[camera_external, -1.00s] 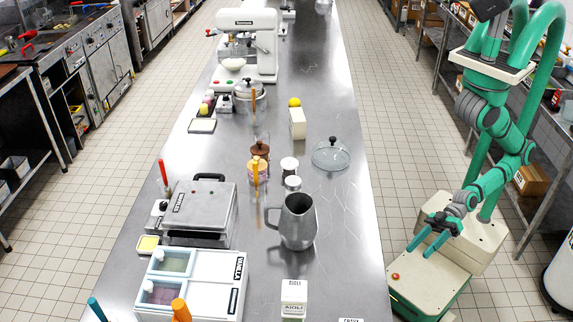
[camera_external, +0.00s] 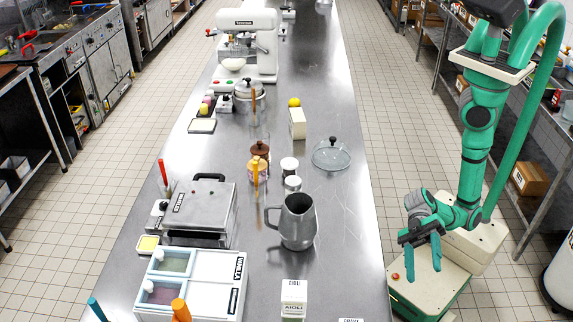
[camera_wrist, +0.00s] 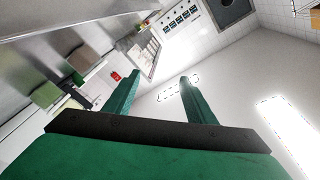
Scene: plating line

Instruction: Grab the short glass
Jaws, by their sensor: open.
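I cannot clearly pick out a short glass in either view. Small clear or glassy items stand mid-counter in the external view, among them a jar with a white lid (camera_external: 289,165) and a jar with a brown lid (camera_external: 260,150), but they are too small to tell apart surely. My gripper (camera_external: 423,262) is open and empty, right of the counter, above my base. In the wrist view my gripper (camera_wrist: 160,84) has its two green fingers apart with nothing between them, facing the room's wall and ceiling.
The long steel counter (camera_external: 345,250) carries a metal pitcher (camera_external: 298,222), a glass dome (camera_external: 332,156), a grey press (camera_external: 198,208), a white topping box (camera_external: 190,285), a mixer (camera_external: 262,45) and an aioli carton (camera_external: 293,298). Its right side has bare room. Shelving stands behind me.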

